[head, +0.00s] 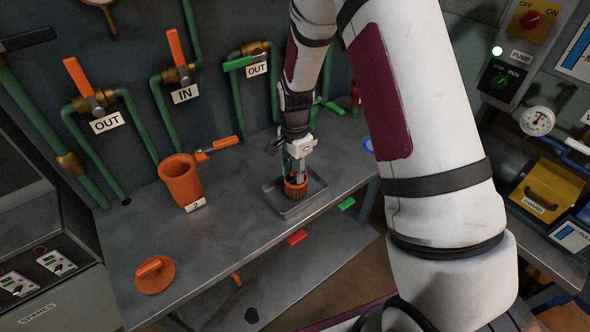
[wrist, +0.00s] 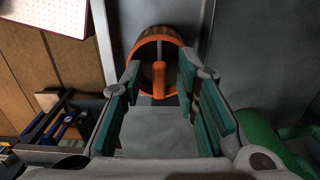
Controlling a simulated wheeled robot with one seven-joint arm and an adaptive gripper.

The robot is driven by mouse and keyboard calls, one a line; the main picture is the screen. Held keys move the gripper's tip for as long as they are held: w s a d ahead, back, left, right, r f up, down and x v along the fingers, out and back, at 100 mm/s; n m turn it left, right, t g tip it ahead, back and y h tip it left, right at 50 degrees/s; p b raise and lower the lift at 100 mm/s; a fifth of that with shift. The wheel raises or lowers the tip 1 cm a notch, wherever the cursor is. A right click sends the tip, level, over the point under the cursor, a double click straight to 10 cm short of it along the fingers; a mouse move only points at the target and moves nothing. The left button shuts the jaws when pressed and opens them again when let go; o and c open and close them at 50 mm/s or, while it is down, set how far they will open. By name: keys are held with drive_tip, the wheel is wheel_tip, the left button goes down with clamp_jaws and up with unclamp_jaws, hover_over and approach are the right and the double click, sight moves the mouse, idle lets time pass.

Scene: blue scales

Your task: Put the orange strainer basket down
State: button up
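The orange strainer basket (head: 296,190) stands upright in a shallow grey metal tray (head: 269,194) on the bench. In the wrist view the basket (wrist: 176,36) shows as a round rim with an upright orange handle (wrist: 159,78) across it. My gripper (head: 295,170) is directly above the basket, pointing down. In the wrist view my gripper (wrist: 159,76) has its teal-padded fingers apart on either side of the handle, with a visible gap on both sides. Part of the basket is hidden behind the fingers in the head view.
An orange pot (head: 182,184) labelled 2 stands left on the bench, with an orange-handled valve (head: 214,147) beside it. An orange lid (head: 155,274) lies at the front left. Green pipes with valves (head: 178,72) line the back wall. The bench between pot and tray is clear.

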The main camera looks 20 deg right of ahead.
drive_tip(key=s+r+n+t, duration=0.1)
drive_tip(key=s+r+n, duration=0.1)
drive_tip(key=r, duration=0.8)
drive_tip(key=s+r+n, duration=0.1)
drive_tip(key=s+r, duration=0.2)
drive_tip(key=r, duration=0.7)
drive_tip(key=s+r+n+t, duration=0.1)
drive_tip(key=s+r+n, duration=0.2)
drive_tip(key=s, duration=0.4)
drive_tip(key=s+r+n+t, duration=0.1)
drive_tip(key=s+r+n, duration=0.3)
drive_tip(key=s, duration=0.3)
drive_tip(key=s+r+n+t+b, duration=0.1)
drive_tip(key=s+r+n+t, duration=0.1)
drive_tip(key=s, duration=0.5)
drive_tip(key=shift+s+r+n, duration=0.2)
drive_tip(key=shift+r+n, duration=0.55)
drive_tip(key=shift+n, duration=0.45)
drive_tip(key=shift+d, duration=0.1)
